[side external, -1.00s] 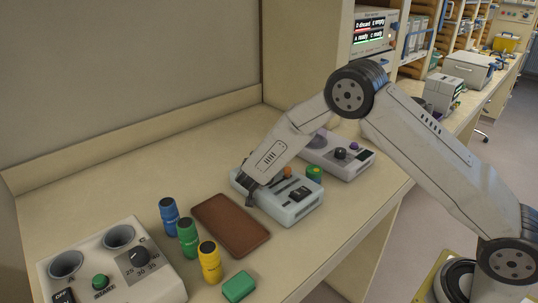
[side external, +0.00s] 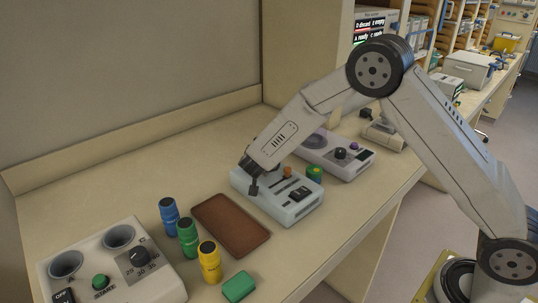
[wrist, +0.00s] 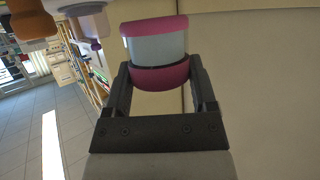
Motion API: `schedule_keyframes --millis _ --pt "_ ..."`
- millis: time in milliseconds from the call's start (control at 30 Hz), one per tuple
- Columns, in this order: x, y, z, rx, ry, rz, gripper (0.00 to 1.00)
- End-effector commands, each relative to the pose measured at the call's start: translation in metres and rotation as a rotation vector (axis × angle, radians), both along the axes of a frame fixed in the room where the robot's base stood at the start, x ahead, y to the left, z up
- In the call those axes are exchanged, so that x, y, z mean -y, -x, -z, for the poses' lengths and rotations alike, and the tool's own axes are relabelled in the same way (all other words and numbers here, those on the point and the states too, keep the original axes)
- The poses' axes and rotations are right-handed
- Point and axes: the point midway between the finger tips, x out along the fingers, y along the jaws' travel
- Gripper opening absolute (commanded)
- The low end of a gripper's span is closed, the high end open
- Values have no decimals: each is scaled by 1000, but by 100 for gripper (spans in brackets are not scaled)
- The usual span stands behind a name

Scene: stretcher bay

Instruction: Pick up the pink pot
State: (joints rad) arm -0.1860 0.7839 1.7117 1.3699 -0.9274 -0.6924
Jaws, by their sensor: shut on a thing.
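The pink pot (wrist: 160,77) is in the wrist view, with pink ends and a pale blue-grey band around its middle. My gripper (wrist: 159,68) has its two dark fingers on either side of the pot and is shut on it. In the side external view my gripper (side external: 249,176) is over the left part of a pale grey device (side external: 290,212). The pot cannot be made out there, and I cannot tell whether its base touches the device.
A brown tray (side external: 231,224) lies left of the device, beside blue (side external: 169,217), green (side external: 188,238) and yellow (side external: 210,263) bottles. A green block (side external: 239,287) is near the front edge. Another device (side external: 340,165) stands behind. The bench's back left is clear.

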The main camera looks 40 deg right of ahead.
Motion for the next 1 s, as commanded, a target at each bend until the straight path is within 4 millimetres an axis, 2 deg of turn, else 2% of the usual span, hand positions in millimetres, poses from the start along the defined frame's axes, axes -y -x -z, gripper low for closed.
schedule_keyframes --millis 300,700,1000 --pt "-2 33 -41 3 0 -1 4" --pt "-5 93 -67 1 0 -2 4" --pt "-6 117 -77 1 0 -1 4"
